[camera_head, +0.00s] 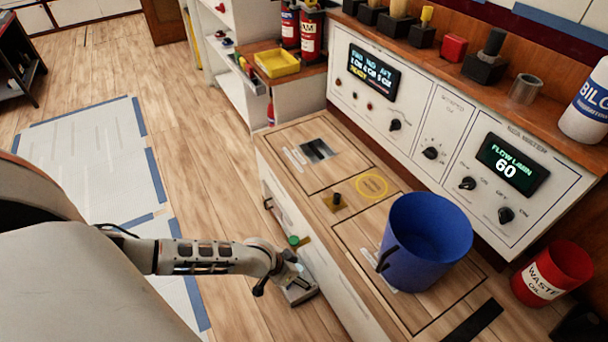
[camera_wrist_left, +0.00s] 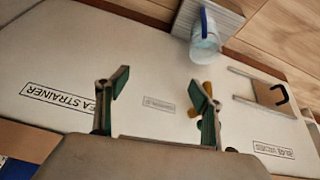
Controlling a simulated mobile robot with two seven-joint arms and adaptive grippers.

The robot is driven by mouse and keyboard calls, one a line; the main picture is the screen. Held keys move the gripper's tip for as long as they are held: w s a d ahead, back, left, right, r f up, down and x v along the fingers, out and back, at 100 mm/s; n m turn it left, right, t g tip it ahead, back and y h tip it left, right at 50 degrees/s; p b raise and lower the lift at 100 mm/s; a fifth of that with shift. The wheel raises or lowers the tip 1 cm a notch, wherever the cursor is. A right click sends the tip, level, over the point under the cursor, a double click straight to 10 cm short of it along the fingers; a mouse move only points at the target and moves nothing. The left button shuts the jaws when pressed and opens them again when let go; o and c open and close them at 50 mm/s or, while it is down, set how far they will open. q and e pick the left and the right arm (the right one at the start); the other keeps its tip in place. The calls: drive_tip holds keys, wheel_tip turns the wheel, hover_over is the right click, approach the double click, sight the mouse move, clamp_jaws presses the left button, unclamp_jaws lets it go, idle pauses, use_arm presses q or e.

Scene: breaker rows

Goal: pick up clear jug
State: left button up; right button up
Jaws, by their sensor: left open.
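The clear jug (camera_wrist_left: 206,42) is pale blue and see-through, with a blue handle. It is at the top of the left wrist view, by a grey ribbed block (camera_wrist_left: 228,16) with wooden floor behind. My left gripper (camera_wrist_left: 150,92) is open and empty, its two dark green fingers apart over the pale cabinet front. The jug is outside the fingers, up and to the right in that view. In the head view my left gripper (camera_head: 270,266) is low beside the cabinet front, and hides much of what is there; I cannot make out the jug clearly. My right gripper is out of view.
The wooden counter (camera_head: 290,150) carries a large blue bucket (camera_head: 425,245) and a small black knob (camera_head: 337,200). A red waste oil bin (camera_head: 552,273) stands at the right. The cabinet front has a handle (camera_wrist_left: 270,95) close by. Open floor (camera_head: 195,130) lies to the left.

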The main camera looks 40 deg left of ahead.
use_arm(q)
drive_tip(key=w+a+f+n+g+y+b, duration=0.1)
drive_tip(key=a+f+y+b, duration=0.1)
drive_tip(key=a+f, duration=0.5)
drive_tip(key=w+a+f+b, duration=0.1)
drive_tip(key=w+f+b, duration=0.2)
drive_tip(key=f+b, duration=0.2)
drive_tip(key=shift+w+f, duration=0.25)
drive_tip(key=shift+f, duration=0.05)
drive_tip(key=shift+a, duration=0.1)
drive_tip(key=c, duration=1.7)
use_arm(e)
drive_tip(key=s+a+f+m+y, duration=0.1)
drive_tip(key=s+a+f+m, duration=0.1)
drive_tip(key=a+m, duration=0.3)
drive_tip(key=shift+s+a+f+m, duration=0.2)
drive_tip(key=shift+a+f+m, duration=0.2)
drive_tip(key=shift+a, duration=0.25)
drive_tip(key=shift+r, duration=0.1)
